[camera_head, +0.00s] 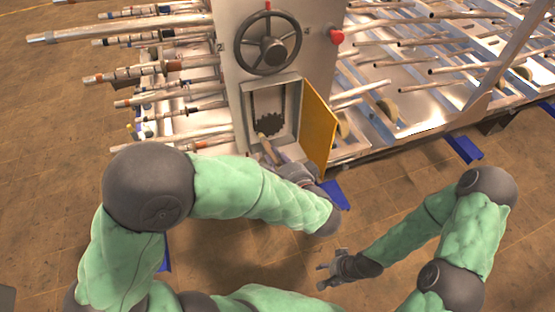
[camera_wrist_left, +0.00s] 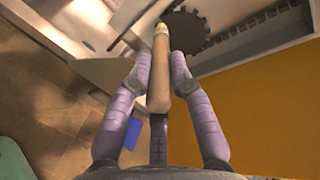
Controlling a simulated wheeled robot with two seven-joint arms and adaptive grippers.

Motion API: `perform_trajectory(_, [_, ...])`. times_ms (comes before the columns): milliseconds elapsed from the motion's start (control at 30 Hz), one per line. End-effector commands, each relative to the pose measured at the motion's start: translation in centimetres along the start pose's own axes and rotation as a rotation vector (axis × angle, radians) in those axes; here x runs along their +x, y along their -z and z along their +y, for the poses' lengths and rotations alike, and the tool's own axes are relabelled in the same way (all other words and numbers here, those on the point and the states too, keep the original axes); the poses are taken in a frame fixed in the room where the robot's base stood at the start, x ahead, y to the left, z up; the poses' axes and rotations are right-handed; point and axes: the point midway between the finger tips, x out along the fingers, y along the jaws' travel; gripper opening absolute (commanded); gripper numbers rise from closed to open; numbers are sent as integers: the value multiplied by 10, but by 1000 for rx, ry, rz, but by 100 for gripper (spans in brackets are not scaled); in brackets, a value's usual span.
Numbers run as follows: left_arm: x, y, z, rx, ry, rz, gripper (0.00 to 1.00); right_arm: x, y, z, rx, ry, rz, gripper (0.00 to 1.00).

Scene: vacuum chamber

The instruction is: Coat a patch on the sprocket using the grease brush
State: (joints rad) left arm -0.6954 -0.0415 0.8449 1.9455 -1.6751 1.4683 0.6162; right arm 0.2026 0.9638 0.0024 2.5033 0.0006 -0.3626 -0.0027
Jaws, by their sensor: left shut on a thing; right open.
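The sprocket (camera_head: 268,125) is a dark toothed wheel with a chain, inside an open box on the machine's front; it also shows at the top of the left wrist view (camera_wrist_left: 188,31). My left gripper (camera_head: 275,160) is shut on the grease brush (camera_wrist_left: 160,75), which has a light wooden handle. The brush's far end points up at the sprocket and overlaps its lower left edge in the left wrist view; I cannot tell whether it touches. In the head view the brush (camera_head: 267,147) reaches into the box's opening. My right gripper (camera_head: 326,272) is open and empty, low over the floor.
A yellow door (camera_head: 318,122) stands open at the right of the box. A handwheel (camera_head: 268,43) and a red button (camera_head: 337,36) are above. Racks of metal rods (camera_head: 150,70) stick out at the left. The tiled floor (camera_head: 400,195) in front is mostly clear.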

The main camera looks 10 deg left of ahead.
Motion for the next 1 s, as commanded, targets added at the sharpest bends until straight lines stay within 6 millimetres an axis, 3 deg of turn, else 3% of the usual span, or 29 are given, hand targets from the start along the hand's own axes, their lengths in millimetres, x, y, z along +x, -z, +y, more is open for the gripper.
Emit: perform_trajectory(1000, [9,0,-3,-2,0,0,0,4,0,1,0,0,0,52])
